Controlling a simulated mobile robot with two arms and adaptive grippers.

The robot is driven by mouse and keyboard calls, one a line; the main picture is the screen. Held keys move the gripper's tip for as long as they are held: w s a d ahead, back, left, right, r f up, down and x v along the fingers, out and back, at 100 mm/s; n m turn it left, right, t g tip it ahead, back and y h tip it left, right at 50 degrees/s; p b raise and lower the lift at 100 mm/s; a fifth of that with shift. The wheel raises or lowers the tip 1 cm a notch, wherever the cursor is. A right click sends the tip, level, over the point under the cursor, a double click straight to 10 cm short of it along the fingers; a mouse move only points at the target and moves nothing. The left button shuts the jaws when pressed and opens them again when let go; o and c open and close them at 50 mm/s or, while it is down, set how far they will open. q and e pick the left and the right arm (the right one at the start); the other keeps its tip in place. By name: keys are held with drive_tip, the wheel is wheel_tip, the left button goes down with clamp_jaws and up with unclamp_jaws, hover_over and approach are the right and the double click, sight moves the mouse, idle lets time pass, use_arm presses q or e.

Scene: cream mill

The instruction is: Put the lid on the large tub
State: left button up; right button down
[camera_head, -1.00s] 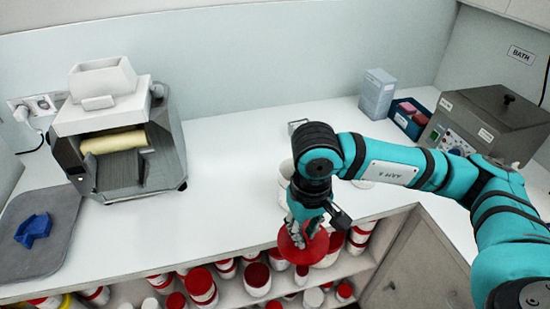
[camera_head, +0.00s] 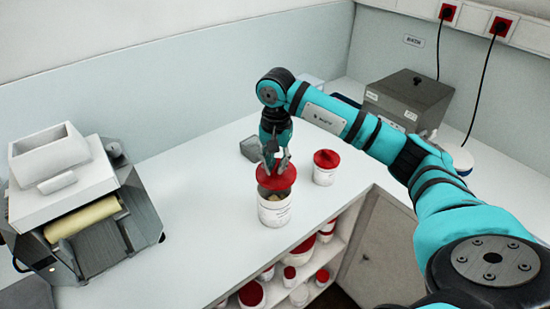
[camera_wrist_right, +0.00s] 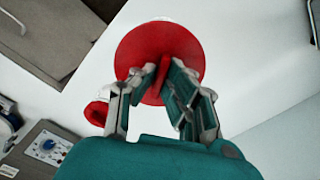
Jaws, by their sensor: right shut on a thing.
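The large tub (camera_head: 274,212) is white with a label and stands upright on the white counter. Its red lid (camera_head: 284,182) is just above its mouth, slightly tilted, with a gap showing brownish contents at the front. My right gripper (camera_head: 273,167) is above the tub and shut on the lid's raised grip. In the right wrist view the round red lid (camera_wrist_right: 160,45) shows between the fingers of my right gripper (camera_wrist_right: 160,80) and hides the tub's mouth. My left gripper is not in view.
A smaller white tub with a red lid (camera_head: 325,167) stands just right of the large tub. A grey machine with a roller (camera_head: 85,225) is at the left. A grey bath box (camera_head: 408,98) is at the back right. Red-lidded tubs (camera_head: 298,252) fill the shelf below. The counter between machine and tub is clear.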

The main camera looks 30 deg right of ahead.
sight(275, 176)
drive_tip(key=shift+a+f, duration=0.1)
drive_tip(key=shift+f, duration=0.1)
drive_tip(key=shift+a+f+b, duration=0.1)
drive_tip(key=shift+f+b, duration=0.15)
drive_tip(key=shift+b, duration=0.05)
wheel_tip(275, 176, down, 4)
drive_tip(key=shift+w+r+b, duration=0.15)
drive_tip(key=shift+r+b, duration=0.1)
drive_tip(key=shift+b, duration=0.95)
drive_tip(key=shift+f, duration=0.1)
use_arm(q)
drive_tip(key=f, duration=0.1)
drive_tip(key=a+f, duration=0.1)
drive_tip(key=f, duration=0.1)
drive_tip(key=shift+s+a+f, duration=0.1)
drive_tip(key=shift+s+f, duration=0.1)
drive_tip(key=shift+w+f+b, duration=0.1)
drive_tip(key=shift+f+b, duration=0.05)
drive_tip(key=shift+b, duration=0.15)
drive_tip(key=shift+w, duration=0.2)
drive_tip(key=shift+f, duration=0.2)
